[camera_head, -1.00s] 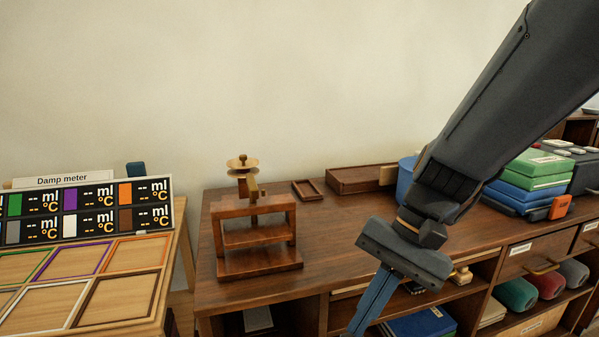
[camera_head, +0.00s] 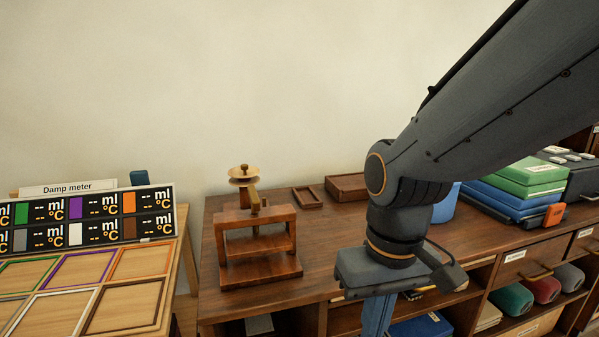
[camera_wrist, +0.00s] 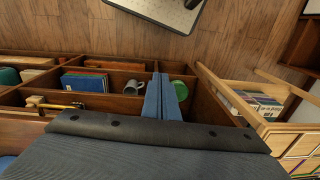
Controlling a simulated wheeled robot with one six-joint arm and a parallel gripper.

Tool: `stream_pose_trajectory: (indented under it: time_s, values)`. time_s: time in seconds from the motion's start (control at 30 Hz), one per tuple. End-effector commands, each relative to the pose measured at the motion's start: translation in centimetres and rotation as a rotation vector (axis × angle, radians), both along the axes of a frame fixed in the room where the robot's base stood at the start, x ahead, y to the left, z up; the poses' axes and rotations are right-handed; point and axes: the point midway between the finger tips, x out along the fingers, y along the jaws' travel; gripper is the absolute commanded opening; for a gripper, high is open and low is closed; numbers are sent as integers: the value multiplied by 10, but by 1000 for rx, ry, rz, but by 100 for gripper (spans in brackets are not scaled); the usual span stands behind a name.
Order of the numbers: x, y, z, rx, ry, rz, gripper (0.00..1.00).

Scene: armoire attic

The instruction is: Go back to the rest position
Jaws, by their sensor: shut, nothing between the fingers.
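My gripper (camera_head: 376,318) points down in front of the brown wooden cabinet (camera_head: 335,255), at the lower middle right of the head view. Its blue fingers are together with nothing between them, and the fingertips run past the bottom edge of that view. In the wrist view my gripper (camera_wrist: 163,97) hangs over the cabinet's front, with open shelf compartments below. A grey mug (camera_wrist: 133,87) and a green round thing (camera_wrist: 180,90) appear to either side of the fingers.
A wooden press (camera_head: 257,240) stands on the cabinet top. Left is a table with coloured frames and a Damp meter board (camera_head: 85,220). Green and blue boxes (camera_head: 525,180) are stacked at right. Wooden floor (camera_wrist: 150,40) is open ahead of the cabinet, with a dark-edged mat.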

Motion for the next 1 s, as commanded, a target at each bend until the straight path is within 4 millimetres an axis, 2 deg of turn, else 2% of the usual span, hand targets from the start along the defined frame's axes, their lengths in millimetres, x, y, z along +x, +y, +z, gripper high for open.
stream_pose_trajectory:
  time_s: [0.33, 0.7, 1.0]
  values:
    - [1, -25, 39, -15, 4, -86, 0]
    - [-3, -68, 84, -36, 9, -205, 0]
    - [-4, -84, 94, -42, 9, -243, 0]
